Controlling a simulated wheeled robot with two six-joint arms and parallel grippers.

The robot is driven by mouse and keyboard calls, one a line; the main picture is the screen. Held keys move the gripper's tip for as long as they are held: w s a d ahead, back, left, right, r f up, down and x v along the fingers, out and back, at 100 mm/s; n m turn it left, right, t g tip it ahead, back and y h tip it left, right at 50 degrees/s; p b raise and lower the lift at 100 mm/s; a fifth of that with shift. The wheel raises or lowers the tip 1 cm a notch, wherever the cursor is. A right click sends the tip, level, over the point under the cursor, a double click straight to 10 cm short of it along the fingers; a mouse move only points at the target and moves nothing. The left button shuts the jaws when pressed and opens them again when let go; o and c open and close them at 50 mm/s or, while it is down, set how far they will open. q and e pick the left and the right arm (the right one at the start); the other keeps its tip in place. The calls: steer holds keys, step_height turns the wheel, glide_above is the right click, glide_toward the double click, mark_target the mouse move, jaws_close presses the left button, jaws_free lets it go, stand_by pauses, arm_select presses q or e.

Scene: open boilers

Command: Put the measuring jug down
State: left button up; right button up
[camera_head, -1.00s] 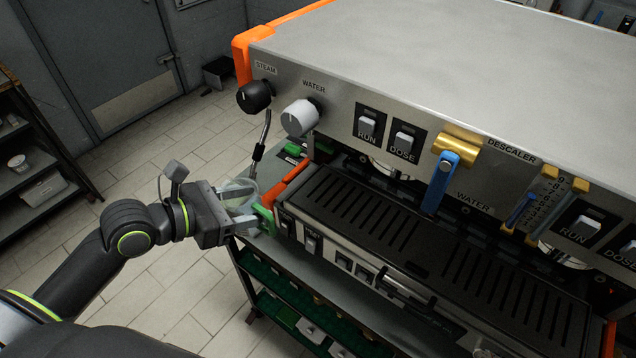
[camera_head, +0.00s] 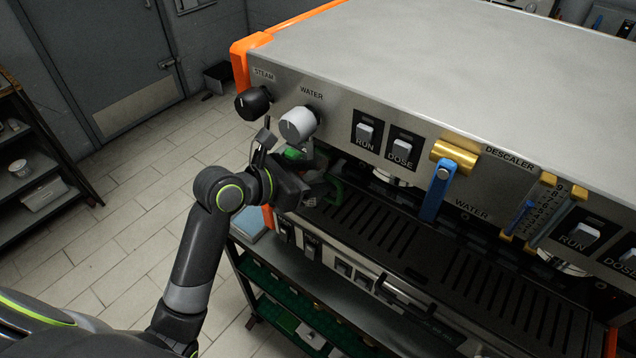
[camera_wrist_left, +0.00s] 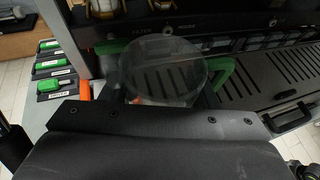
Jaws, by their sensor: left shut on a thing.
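The measuring jug is clear with a green handle. In the head view its handle (camera_head: 336,190) shows just past my left gripper (camera_head: 312,186), and most of its body is hidden behind the gripper. In the left wrist view the round transparent jug (camera_wrist_left: 160,70) is between the fingers, with the green handle on the right. My left gripper is shut on it, over the left end of the machine's slotted drip tray (camera_head: 400,243). I cannot tell whether the jug touches the tray. My right gripper is not in view.
The white water knob (camera_head: 298,124) and black steam knob (camera_head: 254,102) are just above the gripper. A blue lever (camera_head: 437,190) hangs to the right. The tray's middle is clear. A light-blue flat item (camera_head: 247,223) lies on the counter. Green-handled items (camera_wrist_left: 54,66) lie left.

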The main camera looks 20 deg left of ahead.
arm_select(q)
steer(key=shift+w+d+r, duration=0.1)
steer(key=shift+w+d, duration=0.2)
steer(key=shift+f+p, duration=0.45)
steer(key=shift+f, duration=1.4)
steer(key=shift+a+f, duration=0.1)
steer(key=o, duration=1)
steer(key=shift+s+a+r, duration=0.25)
steer(key=shift+s+a, duration=0.05)
steer(key=shift+s, duration=0.05)
steer(key=b+v, duration=0.1)
steer(key=v, duration=1)
